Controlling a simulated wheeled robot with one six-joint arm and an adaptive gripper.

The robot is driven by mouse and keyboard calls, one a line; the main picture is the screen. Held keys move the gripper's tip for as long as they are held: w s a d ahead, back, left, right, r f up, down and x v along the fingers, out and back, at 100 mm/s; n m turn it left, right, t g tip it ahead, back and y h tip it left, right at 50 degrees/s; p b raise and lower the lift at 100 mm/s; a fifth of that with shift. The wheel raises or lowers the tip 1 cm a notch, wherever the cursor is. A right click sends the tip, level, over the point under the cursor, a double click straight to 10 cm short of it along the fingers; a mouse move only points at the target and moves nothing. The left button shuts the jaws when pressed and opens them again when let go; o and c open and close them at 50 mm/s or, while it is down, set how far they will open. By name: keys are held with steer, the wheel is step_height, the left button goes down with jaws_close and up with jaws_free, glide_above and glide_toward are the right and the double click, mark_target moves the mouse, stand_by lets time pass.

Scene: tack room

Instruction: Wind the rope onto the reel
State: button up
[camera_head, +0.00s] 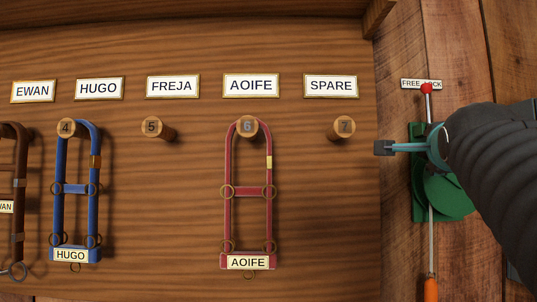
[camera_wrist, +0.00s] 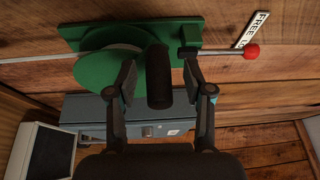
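The green reel (camera_head: 447,198) is mounted on the plank wall at the right, partly hidden behind my arm; it also shows in the wrist view (camera_wrist: 102,68). A pale rope (camera_head: 431,250) hangs straight down from it to an orange piece (camera_head: 430,290) at the bottom edge. The reel's black crank handle (camera_wrist: 158,86) points towards the wrist camera. My gripper (camera_wrist: 160,76) is open, with one finger on each side of the handle and visible gaps to both. A lever with a red knob (camera_head: 426,88) stands up beside the FREE/LOCK sign (camera_head: 408,84).
A wooden board (camera_head: 190,220) left of the reel carries numbered pegs under name plates. A blue halter (camera_head: 59,170) and a red halter (camera_head: 228,200) hang there; pegs 5 (camera_head: 152,127) and 7 (camera_head: 344,127) are bare. The lever's knob is close to my right finger in the wrist view.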

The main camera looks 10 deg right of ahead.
steer(key=shift+r, duration=0.1)
step_height(320, 180, up, 8)
steer(key=shift+a+f, duration=0.1)
steer(key=shift+a, duration=0.05)
steer(key=shift+r, duration=1)
